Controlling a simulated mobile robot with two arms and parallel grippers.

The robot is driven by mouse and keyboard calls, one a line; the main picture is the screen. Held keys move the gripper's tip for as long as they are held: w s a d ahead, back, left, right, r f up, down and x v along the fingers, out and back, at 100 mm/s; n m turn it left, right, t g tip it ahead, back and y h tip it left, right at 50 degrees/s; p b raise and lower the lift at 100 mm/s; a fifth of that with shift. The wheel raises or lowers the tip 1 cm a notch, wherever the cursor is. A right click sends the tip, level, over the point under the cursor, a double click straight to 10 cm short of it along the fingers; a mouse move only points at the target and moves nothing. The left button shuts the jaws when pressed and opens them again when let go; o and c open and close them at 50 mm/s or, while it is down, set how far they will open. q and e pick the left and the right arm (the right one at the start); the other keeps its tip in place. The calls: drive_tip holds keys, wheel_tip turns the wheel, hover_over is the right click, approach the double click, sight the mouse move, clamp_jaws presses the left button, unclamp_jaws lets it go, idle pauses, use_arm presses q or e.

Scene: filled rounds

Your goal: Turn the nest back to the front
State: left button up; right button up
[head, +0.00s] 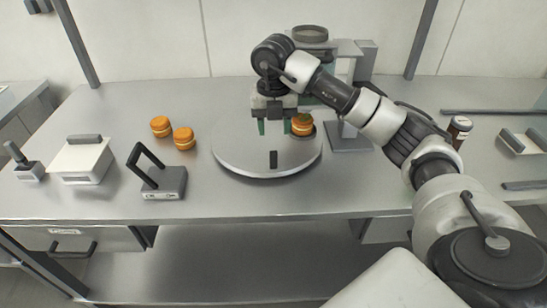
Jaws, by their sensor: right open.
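A round grey turntable (240,159) sits on the steel bench. A small dark upright tab (273,160) stands near its front edge. A dark, shallow nest (312,134) is at the turntable's right side, with an orange round (302,125) in it or on it; the arm partly hides this area. My right gripper (274,126) points down over the turntable's back part, left of the orange round. Its green-tipped fingers are apart with nothing seen between them. I cannot tell whether a finger touches the round. My left gripper is not in view.
Two orange rounds (184,138) lie left of the turntable. A black-handled block (171,186) and a white lidded box (82,160) stand at the left. A grey stand (349,138) with a hopper (310,34) is behind my arm. A brown jar (459,128) is at the right.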

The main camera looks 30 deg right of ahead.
sight(273, 152)
wheel_tip(273, 152, down, 10)
drive_tip(key=shift+f+p, duration=0.15)
drive_tip(key=shift+p, duration=0.6)
drive_tip(key=shift+a, duration=0.1)
drive_tip(key=shift+c, duration=0.5)
clamp_jaws()
